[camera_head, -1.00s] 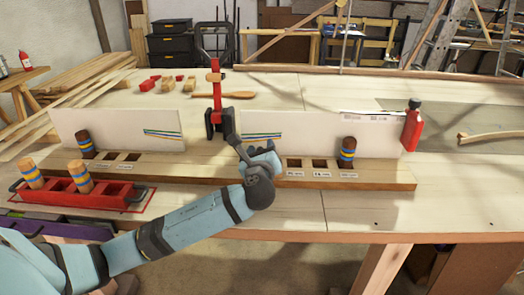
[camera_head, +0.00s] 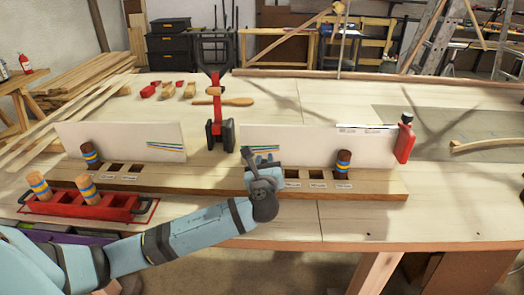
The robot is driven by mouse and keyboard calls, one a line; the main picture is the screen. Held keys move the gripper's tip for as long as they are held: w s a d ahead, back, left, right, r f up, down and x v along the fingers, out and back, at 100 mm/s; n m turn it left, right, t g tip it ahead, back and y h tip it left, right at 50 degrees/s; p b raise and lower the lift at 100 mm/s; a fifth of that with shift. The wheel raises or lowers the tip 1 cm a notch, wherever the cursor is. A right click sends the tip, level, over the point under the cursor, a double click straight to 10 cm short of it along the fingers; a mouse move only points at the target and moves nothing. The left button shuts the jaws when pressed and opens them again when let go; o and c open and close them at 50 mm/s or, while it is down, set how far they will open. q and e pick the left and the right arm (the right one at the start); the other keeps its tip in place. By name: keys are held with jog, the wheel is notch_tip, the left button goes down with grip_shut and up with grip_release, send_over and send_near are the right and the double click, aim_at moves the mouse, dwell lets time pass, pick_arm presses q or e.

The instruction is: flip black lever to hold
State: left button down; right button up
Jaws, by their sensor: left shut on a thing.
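A red upright clamp (camera_head: 216,105) with a dark base stands in the middle of the bench, in the gap between two white panels. The black lever (camera_head: 246,154) shows as a short dark piece in front and to the right of the clamp. My left gripper (camera_head: 258,163) is at its lower end, shut on it; the jaws are partly hidden by my wrist. The exact grip and how the lever joins the clamp are hard to see. My right gripper is not in view.
The white panels (camera_head: 120,140) stand behind a wooden rail (camera_head: 200,180) with square slots. Striped pegs stand in some slots and in a red tray (camera_head: 120,208) at left. A red bottle (camera_head: 404,142) stands at the right panel's end. The bench's right side is largely clear.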

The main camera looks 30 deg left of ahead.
pick_arm(q)
jog(key=d+m+p, duration=0.1)
jog(key=m+p, duration=0.1)
jog(key=p, duration=0.1)
jog(key=w+d+m+p, duration=0.1)
jog(key=m+p, duration=0.1)
jog(key=p, duration=0.2)
jog(key=d+m+p, duration=0.1)
jog(key=p, duration=0.3)
jog(key=shift+w+r+m, duration=0.25)
jog(key=shift+w+m, duration=0.15)
jog(key=shift+w+d+f+m+p, duration=0.15)
jog(key=shift+d+f+m+p, duration=0.1)
jog(key=shift+m+p, duration=0.6)
jog(key=shift+w+d+f+p, duration=0.1)
jog(key=shift+d+f+p, duration=0.1)
jog(key=shift+p, duration=0.2)
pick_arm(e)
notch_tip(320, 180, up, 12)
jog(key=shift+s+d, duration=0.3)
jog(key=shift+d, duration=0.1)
pick_arm(q)
jog(key=shift+a+m, duration=0.1)
jog(key=shift+m, duration=0.15)
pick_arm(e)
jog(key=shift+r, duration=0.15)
pick_arm(q)
jog(key=c, duration=1)
grip_release()
